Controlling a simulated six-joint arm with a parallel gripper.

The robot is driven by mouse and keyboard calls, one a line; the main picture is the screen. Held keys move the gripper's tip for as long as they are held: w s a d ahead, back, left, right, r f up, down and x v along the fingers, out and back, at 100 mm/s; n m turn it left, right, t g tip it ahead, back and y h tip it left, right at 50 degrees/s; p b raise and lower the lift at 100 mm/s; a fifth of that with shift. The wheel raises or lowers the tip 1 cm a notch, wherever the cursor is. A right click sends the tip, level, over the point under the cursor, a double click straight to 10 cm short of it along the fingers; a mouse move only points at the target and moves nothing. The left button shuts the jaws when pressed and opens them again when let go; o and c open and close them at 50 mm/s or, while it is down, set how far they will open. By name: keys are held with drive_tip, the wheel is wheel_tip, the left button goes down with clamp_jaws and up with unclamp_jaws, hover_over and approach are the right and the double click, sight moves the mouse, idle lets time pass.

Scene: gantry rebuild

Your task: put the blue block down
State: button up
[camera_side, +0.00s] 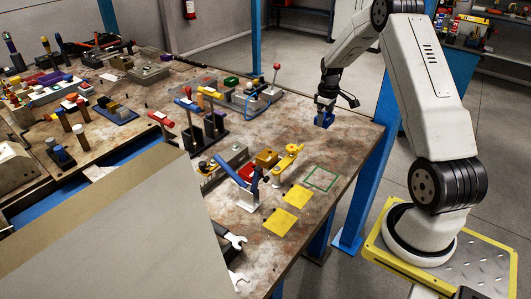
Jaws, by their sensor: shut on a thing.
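The blue block (323,120) is between the fingers of my gripper (325,110), near the far right edge of the worktable (345,140). My gripper points down and is shut on the block. The block is at or just above the table surface; I cannot tell whether it touches. The gripper fingers hide its upper part.
A green square outline (320,178) and yellow squares (280,221) lie on the table nearer the camera. A yellow lever part (288,157), a blue-handled clamp (240,180) and a red-knobbed lever (274,82) stand to the left. Bare tabletop surrounds the block.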

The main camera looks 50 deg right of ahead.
sight(317, 136)
drive_tip(key=shift+w+d+f, duration=0.35)
drive_tip(key=shift+w+f, duration=0.1)
drive_tip(key=shift+f, duration=0.2)
drive_tip(key=shift+w+d+f, duration=0.3)
drive_tip(key=shift+w+f, duration=0.2)
drive_tip(key=shift+f, duration=0.2)
drive_tip(key=shift+w+d+f, duration=0.35)
drive_tip(key=shift+w+f, duration=0.1)
drive_tip(key=shift+f, duration=0.2)
drive_tip(key=shift+w+d+f, duration=0.15)
drive_tip(key=shift+w+f, duration=0.05)
drive_tip(key=shift+f, duration=1.6)
drive_tip(key=shift+f, duration=0.2)
drive_tip(key=o, duration=1.1)
drive_tip(key=shift+r, duration=0.1)
wheel_tip(317, 136, up, 12)
drive_tip(key=shift+r, duration=0.1)
